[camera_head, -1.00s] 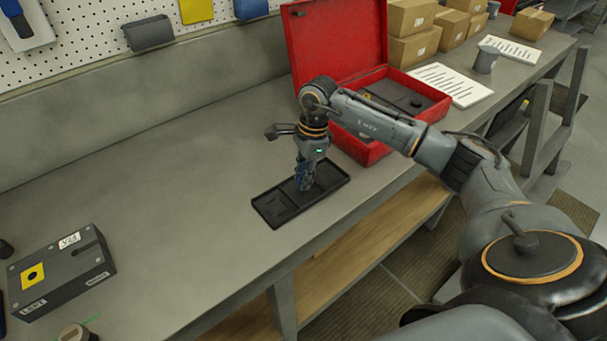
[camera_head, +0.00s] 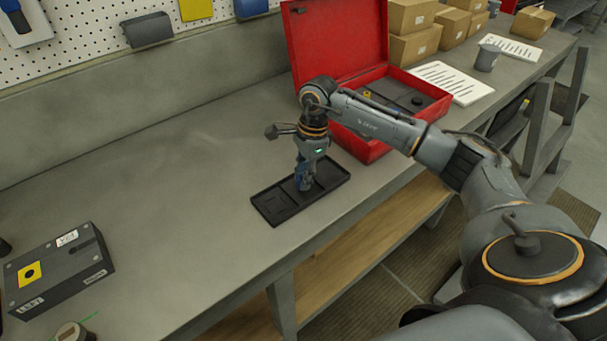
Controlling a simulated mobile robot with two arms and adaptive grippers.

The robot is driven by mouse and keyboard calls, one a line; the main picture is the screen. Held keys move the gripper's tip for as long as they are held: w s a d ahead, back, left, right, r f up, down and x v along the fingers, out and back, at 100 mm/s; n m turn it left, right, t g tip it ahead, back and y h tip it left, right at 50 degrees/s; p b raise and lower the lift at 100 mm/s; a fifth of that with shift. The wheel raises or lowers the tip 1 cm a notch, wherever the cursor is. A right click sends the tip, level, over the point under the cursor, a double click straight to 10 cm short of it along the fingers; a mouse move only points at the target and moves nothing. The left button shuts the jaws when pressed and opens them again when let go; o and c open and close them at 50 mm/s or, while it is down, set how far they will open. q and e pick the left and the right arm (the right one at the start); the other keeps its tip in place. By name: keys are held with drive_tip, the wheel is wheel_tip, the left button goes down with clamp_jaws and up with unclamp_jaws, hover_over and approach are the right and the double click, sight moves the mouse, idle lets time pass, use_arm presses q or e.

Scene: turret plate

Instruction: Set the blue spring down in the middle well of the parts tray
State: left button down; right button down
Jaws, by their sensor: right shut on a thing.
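The black parts tray (camera_head: 268,212) lies flat on the grey workbench, in the middle of the head view. My right gripper (camera_head: 304,185) points straight down over the middle of the tray, with its fingertips at about the tray's level. It is shut on the blue spring, which is mostly hidden between the fingers; I cannot tell whether the spring touches the floor of the middle well. The tray's left well shows empty. My left gripper is not in view.
An open red case (camera_head: 365,148) with a black insert stands right behind the tray. A dark box with a yellow label (camera_head: 58,270) sits at the front left.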

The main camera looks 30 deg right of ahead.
drive_tip(key=shift+f+b, duration=0.3)
drive_tip(key=shift+b, duration=0.05)
idle(0.7)
drive_tip(key=c, duration=1.1)
unclamp_jaws()
drive_tip(key=shift+r, duration=0.15)
wheel_tip(320, 180, up, 12)
drive_tip(key=d, duration=0.1)
drive_tip(key=shift+s+d, duration=0.15)
drive_tip(key=shift+d, duration=0.25)
